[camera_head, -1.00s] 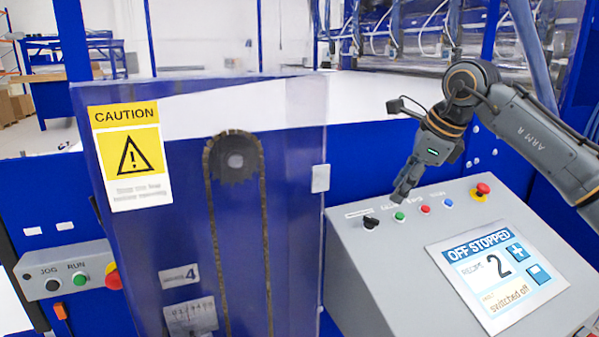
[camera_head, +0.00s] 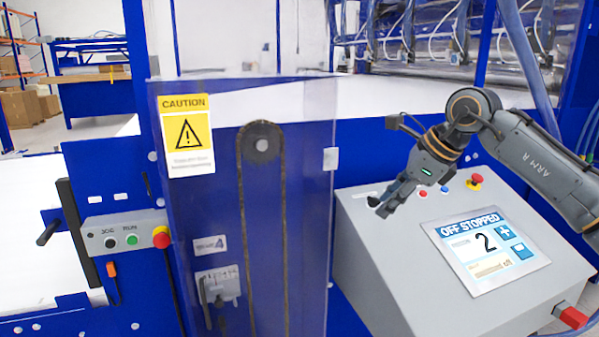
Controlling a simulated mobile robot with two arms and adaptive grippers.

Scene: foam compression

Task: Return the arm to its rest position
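My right arm (camera_head: 545,165) comes in from the right edge. Its dark gripper (camera_head: 380,206) hangs in the air, angled down and left, in front of the upper left part of the grey control panel (camera_head: 400,285). It hides part of the panel's button row. I see nothing held in it, but the fingers are too small and dark to tell if they are parted. My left gripper is not in view.
The panel has a screen (camera_head: 487,250) reading "OFF STOPPED" and 2, and a red emergency button (camera_head: 475,181). A blue machine guard with a caution sign (camera_head: 186,135) stands left of the gripper. A jog/run box (camera_head: 122,234) is further left.

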